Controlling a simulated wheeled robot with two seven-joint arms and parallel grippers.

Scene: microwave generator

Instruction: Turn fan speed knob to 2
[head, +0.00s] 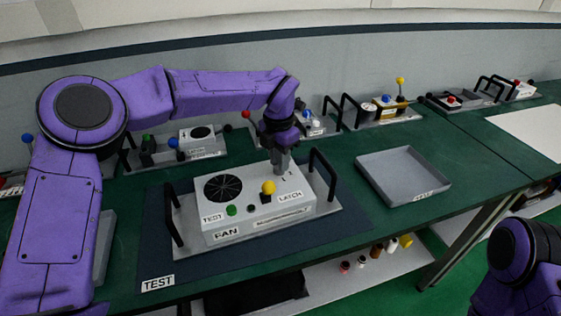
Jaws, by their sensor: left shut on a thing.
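The fan unit (262,220) is a white box labelled FAN on a grey base plate with a black handle at each side. Its top carries a round black fan grille (223,188), a green button (231,210) marked TEST and a yellow knob (268,187) near the LATCH label. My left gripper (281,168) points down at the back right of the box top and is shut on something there. The fan speed knob is hidden by the fingers, so its setting cannot be read. My right arm shows at the lower right, but its gripper is out of view.
The unit stands on a dark mat labelled TEST (158,283) on the green bench. An empty grey tray (403,176) lies to the right. Several other handled units line the back, including one with a yellow ball-topped lever (400,82). Bottles stand on the shelf below.

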